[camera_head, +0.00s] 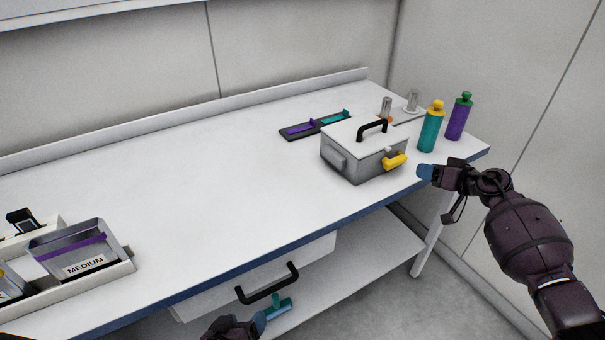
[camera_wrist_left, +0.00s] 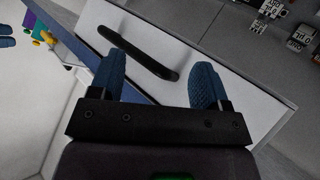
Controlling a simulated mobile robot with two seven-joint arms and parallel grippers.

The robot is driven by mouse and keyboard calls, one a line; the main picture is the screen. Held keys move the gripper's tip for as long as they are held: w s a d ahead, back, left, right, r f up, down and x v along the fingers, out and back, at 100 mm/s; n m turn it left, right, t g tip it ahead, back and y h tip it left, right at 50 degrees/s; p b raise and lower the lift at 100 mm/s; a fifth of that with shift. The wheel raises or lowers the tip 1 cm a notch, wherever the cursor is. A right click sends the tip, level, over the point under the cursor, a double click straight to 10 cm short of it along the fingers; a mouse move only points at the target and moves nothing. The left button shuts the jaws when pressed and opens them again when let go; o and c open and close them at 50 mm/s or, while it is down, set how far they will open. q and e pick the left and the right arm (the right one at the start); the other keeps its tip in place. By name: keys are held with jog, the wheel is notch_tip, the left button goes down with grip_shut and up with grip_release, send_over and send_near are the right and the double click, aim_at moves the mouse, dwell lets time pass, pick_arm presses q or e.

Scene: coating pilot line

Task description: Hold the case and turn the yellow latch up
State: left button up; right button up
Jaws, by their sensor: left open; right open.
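The case (camera_head: 345,158) is a grey box with a white lid and a black top handle (camera_head: 373,127). It stands upright near the table's front edge, right of centre. The yellow latch (camera_head: 396,162) is on its side facing right and lies roughly sideways. My right gripper (camera_head: 425,171) is open, a little right of the latch and apart from it. My left gripper (camera_head: 260,322) is open at the bottom of the head view, low by the drawer and far from the case. In the left wrist view its blue fingertips (camera_wrist_left: 158,80) are spread with nothing held.
A drawer with a black handle (camera_head: 267,284) is under the table; the handle also shows in the left wrist view (camera_wrist_left: 137,53). Teal (camera_head: 429,130) and purple (camera_head: 459,118) bottles stand right of the case. A dark tray (camera_head: 300,130) lies behind it. The table's middle is clear.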

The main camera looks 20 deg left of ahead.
pick_arm(q)
jog(key=w+d+r+h, duration=0.35)
jog(key=d+r, duration=0.25)
jog(key=d, duration=0.2)
jog(key=w+d+r+h, duration=0.3)
jog(key=d+r+h, duration=0.2)
jog(key=d, duration=0.3)
jog(key=w+d+r+h, duration=0.4)
jog(key=d+r, duration=0.2)
jog(key=d, duration=0.2)
jog(key=n+t+y, duration=0.4)
jog(key=n, duration=0.3)
send_near(330, 158)
jog(key=shift+s+a+r, duration=0.15)
jog(key=shift+s+r, duration=0.05)
jog(key=shift+s, duration=0.3)
jog(key=shift+s+a+r, duration=0.1)
jog(key=shift+s+r, duration=0.1)
jog(key=shift+s, duration=0.35)
jog(key=shift+w+a+f+m+g+h, duration=0.2)
jog(key=shift+w+a+m+g+h, duration=0.1)
jog(key=shift+w+a+g+h, duration=0.15)
jog(key=shift+x, duration=5.35)
